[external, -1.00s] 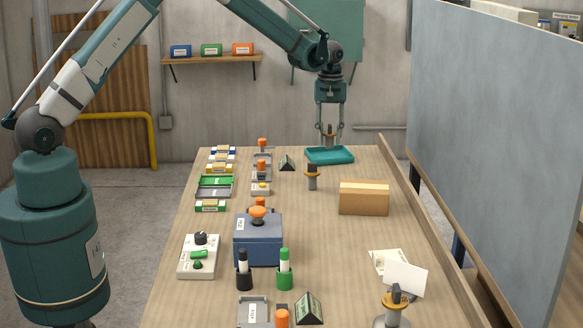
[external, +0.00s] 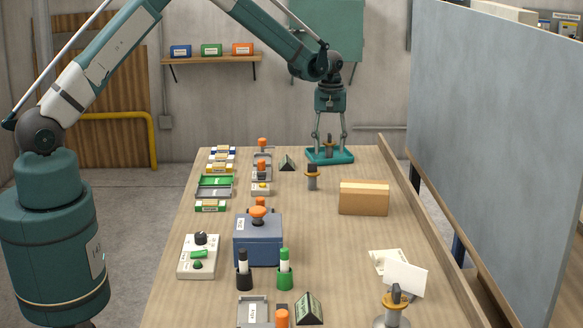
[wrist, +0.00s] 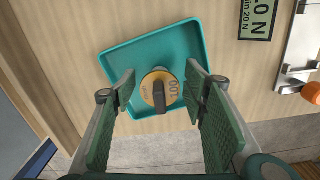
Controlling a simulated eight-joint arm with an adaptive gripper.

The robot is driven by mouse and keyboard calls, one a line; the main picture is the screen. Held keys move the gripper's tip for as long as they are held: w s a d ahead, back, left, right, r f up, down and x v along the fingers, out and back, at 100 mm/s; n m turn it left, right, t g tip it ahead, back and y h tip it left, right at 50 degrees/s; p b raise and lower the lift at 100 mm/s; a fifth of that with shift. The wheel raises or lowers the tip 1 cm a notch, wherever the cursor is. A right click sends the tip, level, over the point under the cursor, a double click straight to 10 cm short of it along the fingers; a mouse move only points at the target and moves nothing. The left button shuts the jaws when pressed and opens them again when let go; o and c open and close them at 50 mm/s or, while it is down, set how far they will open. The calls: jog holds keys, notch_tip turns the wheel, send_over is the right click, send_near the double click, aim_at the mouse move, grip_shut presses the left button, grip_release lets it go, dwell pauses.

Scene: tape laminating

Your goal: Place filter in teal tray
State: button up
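The teal tray (external: 342,158) stands at the far end of the table; in the wrist view its bare floor (wrist: 170,48) shows. My gripper (external: 329,150) is low over the tray. In the wrist view its fingers (wrist: 157,92) are spread on both sides of the filter, with gaps between them and it.
A similar grey piece with an orange collar (external: 312,177) stands just in front of the tray. A dark sign (external: 287,163) is to the left, and a cardboard-coloured block (external: 364,198) is nearer on the right. The table's right side has a raised edge (external: 440,225).

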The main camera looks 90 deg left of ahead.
jog(key=shift+r, duration=0.2)
notch_tip(320, 180, up, 12)
jog(key=shift+f, duration=0.1)
dwell(0.8)
dwell(0.5)
jog(key=shift+d+r, duration=0.25)
jog(key=shift+r, duration=0.05)
jog(key=s+d+r+m+t, duration=0.1)
jog(key=s+d+r+m, duration=0.25)
jog(key=d+r, duration=0.55)
jog(key=s+d+r+m+t+y, duration=0.15)
jog(key=s+d+r, duration=0.35)
jog(key=d, duration=0.8)
jog(key=s+d+r+m+t+h, duration=0.1)
jog(key=s+d+r+m, duration=0.25)
jog(key=d+r, duration=0.6)
jog(key=s+d+m+t, duration=0.2)
jog(key=s+d+m, duration=0.1)
jog(key=s+d, duration=1)
jog(key=s+d+f+m+t, duration=0.1)
jog(key=s+d+f+m, duration=0.1)
jog(key=s+d, duration=0.3)
jog(key=s+d+f+m, duration=0.2)
jog(key=s+d+f, duration=0.2)
jog(key=s, duration=0.5)
jog(key=shift+s+d+m+t, duration=0.25)
jog(key=shift+d+m+t, duration=0.1)
jog(key=shift+d, duration=0.55)
